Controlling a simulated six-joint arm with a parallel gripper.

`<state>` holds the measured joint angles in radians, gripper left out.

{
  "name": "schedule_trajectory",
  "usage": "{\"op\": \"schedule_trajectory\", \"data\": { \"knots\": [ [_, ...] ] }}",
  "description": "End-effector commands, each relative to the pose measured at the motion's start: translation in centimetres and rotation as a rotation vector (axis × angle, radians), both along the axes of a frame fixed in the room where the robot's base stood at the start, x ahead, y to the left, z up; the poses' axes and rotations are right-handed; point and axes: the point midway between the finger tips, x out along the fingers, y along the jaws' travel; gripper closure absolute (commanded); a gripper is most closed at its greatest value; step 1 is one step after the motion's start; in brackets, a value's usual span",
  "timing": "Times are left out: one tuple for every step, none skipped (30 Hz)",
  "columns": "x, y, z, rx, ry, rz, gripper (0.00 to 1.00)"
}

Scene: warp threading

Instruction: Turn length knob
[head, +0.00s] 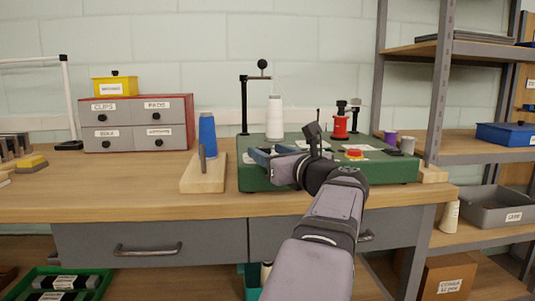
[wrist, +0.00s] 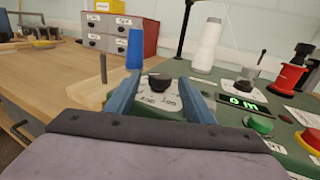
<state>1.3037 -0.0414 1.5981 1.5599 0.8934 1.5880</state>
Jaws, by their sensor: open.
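The length knob (wrist: 160,80) is a small black knob on a white dial plate (wrist: 158,102) with printed numbers. It stands on the green machine, whose base (head: 330,177) shows in the head view. My gripper (wrist: 160,87) is open, with one blue finger on each side of the knob in the wrist view. I see gaps between the knob and both fingers; whether the fingertips are level with it I cannot tell. In the head view my gripper (head: 268,154) is over the left part of the machine and hides the knob. The green-lit display (wrist: 243,103) reads "0 m".
A green button (wrist: 258,125) and a red button (wrist: 312,139) are to the right. A white thread cone (head: 274,118) and a red spool (head: 340,126) stand behind. A blue cone (head: 207,135) on a wooden block (head: 203,179) is at left.

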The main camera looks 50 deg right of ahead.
Motion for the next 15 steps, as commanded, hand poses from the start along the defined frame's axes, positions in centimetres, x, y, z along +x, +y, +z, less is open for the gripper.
{"op": "schedule_trajectory", "data": {
  "knots": [
    [0.43, -0.16, -0.11, 0.001, 0.001, 0.002, 0.52],
    [0.59, -0.25, -0.1, 0.001, 0.001, 0.001, 0.52],
    [0.77, -0.34, -0.05, 0.0, 0.0, 0.0, 0.52],
    [0.88, -0.37, -0.03, 0.0, 0.0, 0.0, 0.52],
    [0.97, -0.39, -0.02, 0.0, 0.0, 0.0, 0.52],
    [1.04, -0.42, -0.01, 0.0, 0.0, 0.0, 0.52],
    [1.08, -0.44, -0.01, 0.0, 0.0, 0.0, 0.52],
    [1.08, -0.44, -0.01, 0.0, 0.0, 0.0, 0.52],
    [1.09, -0.45, 0.0, 0.0, 0.0, 0.0, 0.52],
    [1.08, -0.45, 0.0, 0.0, 0.0, 0.0, 0.52],
    [1.07, -0.45, 0.0, 0.001, 0.0, 0.0, 0.52],
    [1.07, -0.45, 0.0, 0.001, 0.0, 0.0, 0.52],
    [1.07, -0.45, -0.01, 0.001, 0.0, 0.0, 0.52],
    [1.06, -0.45, -0.01, 0.001, 0.0, 0.0, 0.54],
    [1.06, -0.45, -0.01, 0.001, 0.0, 0.0, 0.64]
  ]
}}
